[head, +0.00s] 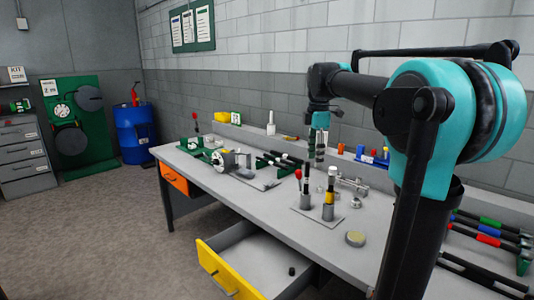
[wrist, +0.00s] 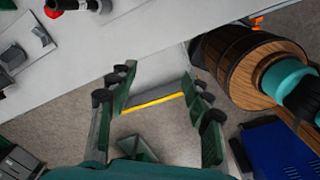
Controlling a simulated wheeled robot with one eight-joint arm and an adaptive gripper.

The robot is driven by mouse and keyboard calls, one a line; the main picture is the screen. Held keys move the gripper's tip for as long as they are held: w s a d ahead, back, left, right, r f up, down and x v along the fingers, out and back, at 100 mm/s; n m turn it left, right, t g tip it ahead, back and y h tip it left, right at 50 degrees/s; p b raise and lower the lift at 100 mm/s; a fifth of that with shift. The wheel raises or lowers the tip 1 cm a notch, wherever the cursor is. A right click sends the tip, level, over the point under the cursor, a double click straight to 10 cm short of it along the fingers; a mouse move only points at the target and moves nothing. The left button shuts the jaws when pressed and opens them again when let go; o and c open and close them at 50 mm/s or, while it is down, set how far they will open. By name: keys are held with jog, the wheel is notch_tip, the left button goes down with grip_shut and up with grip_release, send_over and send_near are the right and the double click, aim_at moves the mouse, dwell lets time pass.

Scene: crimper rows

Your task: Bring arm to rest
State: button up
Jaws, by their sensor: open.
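My gripper (head: 319,146) hangs above the workbench (head: 360,215), pointing down, with the arm bent over the right side of the head view. In the wrist view its two green fingers (wrist: 155,88) stand apart with nothing between them. It looks clear of the things on the bench, though the exact height is hard to tell.
A yellow-fronted drawer (head: 228,270) stands open at the bench front with a small dark piece (head: 292,271) inside. A blue barrel (head: 135,132) is back left; the floor at left is clear.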

jog(key=s+d+f+m+t, duration=0.1)
jog(key=s+f+m+t, duration=0.1)
jog(key=s+f+m, duration=0.8)
jog(key=s+d+f+m+t, duration=0.1)
jog(key=s+f+m, duration=0.8)
jog(key=f, duration=1.2)
jog(key=s+d, duration=0.1)
jog(key=s, duration=0.3)
jog(key=shift+d+f+m+t, duration=0.15)
jog(key=shift+f+m+t, duration=0.05)
jog(key=shift+m+t, duration=0.2)
jog(key=shift+s, duration=0.1)
jog(key=shift+c, duration=0.3)
